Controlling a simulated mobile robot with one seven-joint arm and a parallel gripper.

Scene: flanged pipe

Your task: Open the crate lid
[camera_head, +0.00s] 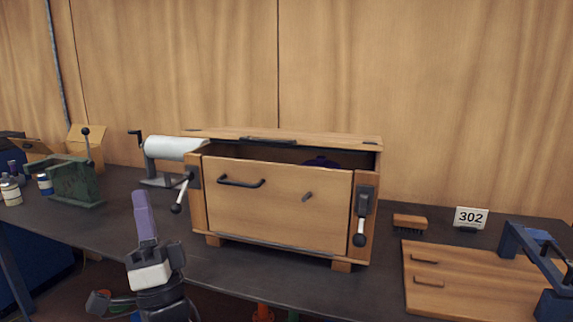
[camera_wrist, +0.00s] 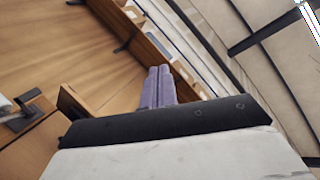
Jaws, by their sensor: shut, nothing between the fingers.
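The wooden crate (camera_head: 278,205) stands on the dark bench on small wooden feet. Its lid (camera_head: 230,134) lies roughly level across the top, with a dark handle (camera_head: 268,140) at its front edge. A dark gap shows between the lid and the front panel, with a purple-blue thing (camera_head: 320,161) partly visible inside. The front panel has a dark bar handle (camera_head: 241,183) and a small knob. Ball-ended levers flank it on the left (camera_head: 181,192) and right (camera_head: 361,218). My gripper (camera_head: 142,212) is shut and empty, in front and left of the crate; its purple fingers show in the wrist view (camera_wrist: 159,84).
A grey-white roller with a crank (camera_head: 172,148) stands behind the crate's left side. A green press (camera_head: 72,182) and small bottles are further left. At right are a brush (camera_head: 410,221), a 302 sign (camera_head: 470,218), a wooden board (camera_head: 470,280) and a blue frame (camera_head: 520,240).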

